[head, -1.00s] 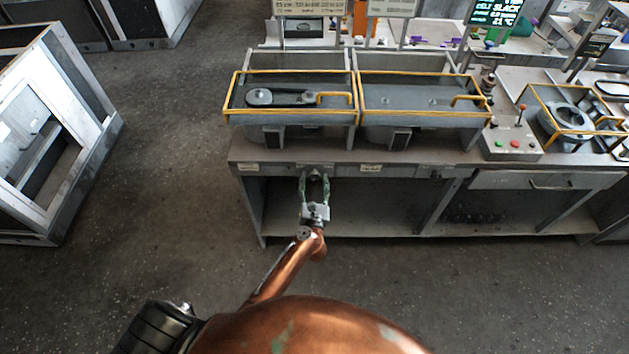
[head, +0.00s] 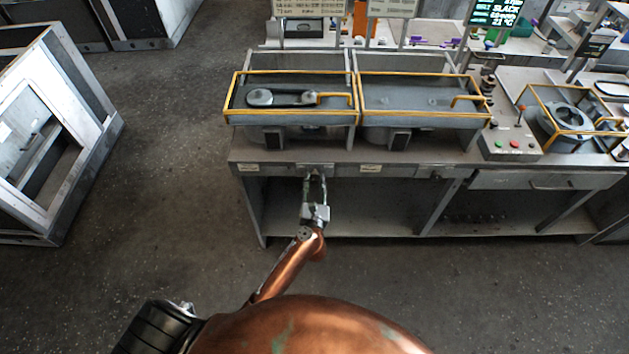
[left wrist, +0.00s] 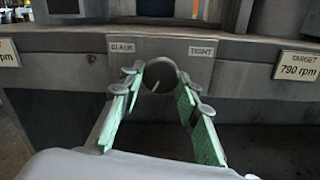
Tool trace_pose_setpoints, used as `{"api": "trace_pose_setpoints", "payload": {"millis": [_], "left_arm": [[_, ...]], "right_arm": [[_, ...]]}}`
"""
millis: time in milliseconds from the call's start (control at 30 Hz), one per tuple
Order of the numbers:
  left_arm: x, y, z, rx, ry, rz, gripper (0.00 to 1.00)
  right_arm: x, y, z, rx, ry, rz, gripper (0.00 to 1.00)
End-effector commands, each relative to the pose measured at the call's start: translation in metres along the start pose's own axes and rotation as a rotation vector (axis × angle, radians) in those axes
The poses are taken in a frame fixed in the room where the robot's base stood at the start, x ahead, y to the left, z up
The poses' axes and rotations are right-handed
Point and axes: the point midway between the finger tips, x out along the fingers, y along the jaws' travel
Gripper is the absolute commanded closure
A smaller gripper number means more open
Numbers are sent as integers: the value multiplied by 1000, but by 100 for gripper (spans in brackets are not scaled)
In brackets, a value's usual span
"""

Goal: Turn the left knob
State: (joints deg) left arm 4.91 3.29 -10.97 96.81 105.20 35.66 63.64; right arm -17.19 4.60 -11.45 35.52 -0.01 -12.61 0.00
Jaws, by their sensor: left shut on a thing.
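The left knob (left wrist: 160,76) is a round grey dial with a pale pointer line, in the left wrist view. It sits on a front plate (left wrist: 201,67) between the words SLACK and TIGHT, and its pointer slants down and slightly left. My left gripper (left wrist: 159,80) is shut on the knob, with one green-padded finger on each side. In the head view my left gripper (head: 315,178) reaches up to the bench's front edge, where the knob is too small to make out. My right gripper is not in view.
Two yellow-railed grey housings (head: 236,118) stand on the bench above the knob; the left one holds a belt on pulleys. A control box (head: 512,146) with buttons is to the right. A TARGET 790 rpm label (left wrist: 297,65) is on the bench front. The bench's lower bay is open.

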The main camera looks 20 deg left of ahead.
Motion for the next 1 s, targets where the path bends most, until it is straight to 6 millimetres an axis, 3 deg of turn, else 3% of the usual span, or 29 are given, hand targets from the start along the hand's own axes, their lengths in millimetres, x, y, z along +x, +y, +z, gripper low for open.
{"api": "trace_pose_setpoints", "payload": {"millis": [600, 1000], "left_arm": [[0, 1, 4, 416, 1, -2, 94], [0, 2, 2, 607, 1, -1, 94]], "right_arm": [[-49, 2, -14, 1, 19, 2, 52], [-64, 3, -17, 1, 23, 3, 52]]}}
